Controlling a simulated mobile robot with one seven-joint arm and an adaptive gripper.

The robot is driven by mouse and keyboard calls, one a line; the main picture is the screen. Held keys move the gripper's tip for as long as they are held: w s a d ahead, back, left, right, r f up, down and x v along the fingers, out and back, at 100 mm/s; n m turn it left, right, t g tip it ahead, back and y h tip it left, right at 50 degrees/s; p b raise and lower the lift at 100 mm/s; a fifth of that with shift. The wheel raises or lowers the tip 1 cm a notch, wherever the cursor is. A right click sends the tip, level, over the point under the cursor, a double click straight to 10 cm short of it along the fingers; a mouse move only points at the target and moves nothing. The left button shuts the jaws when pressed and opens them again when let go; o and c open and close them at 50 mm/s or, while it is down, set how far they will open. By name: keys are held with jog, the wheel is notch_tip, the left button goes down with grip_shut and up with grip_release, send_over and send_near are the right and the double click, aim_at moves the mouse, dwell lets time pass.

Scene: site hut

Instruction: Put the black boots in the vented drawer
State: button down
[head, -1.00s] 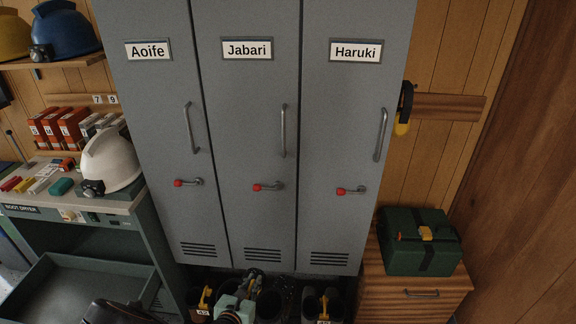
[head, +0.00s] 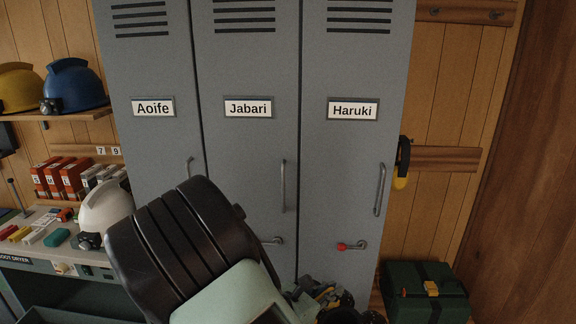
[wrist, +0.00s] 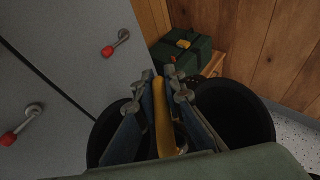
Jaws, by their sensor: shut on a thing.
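The black boots show in the wrist view as two dark round openings, the right boot (wrist: 245,110) and the left boot (wrist: 104,128), on either side of the fingers. A yellow clip (wrist: 164,125) lies between them. My gripper (wrist: 166,85) is shut on this clip, and the boots hang from it. In the head view my gripper (head: 318,296) is low in front of the lockers, and a dark boot top (head: 342,315) shows at the bottom edge. My arm hides much there. The vented drawer (head: 42,316) under the boot dryer shows only its top edge at the lower left.
Grey lockers (head: 245,145) with red-tipped handles stand close ahead. The boot dryer counter (head: 40,245) at left carries a white helmet (head: 105,207) and small items. A green case (head: 425,292) sits on a wooden cabinet at right.

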jog(key=shift+s+d+r+m+g+h, duration=0.2)
jog(key=shift+s+d+r, duration=0.2)
jog(key=shift+d, duration=0.3)
jog(key=shift+s+d+r+m+g+h, duration=0.1)
jog(key=shift+s+d+r+m+h, duration=0.15)
jog(key=shift+d+r, duration=0.35)
jog(key=shift+d+f, duration=0.1)
jog(key=shift+d, duration=0.05)
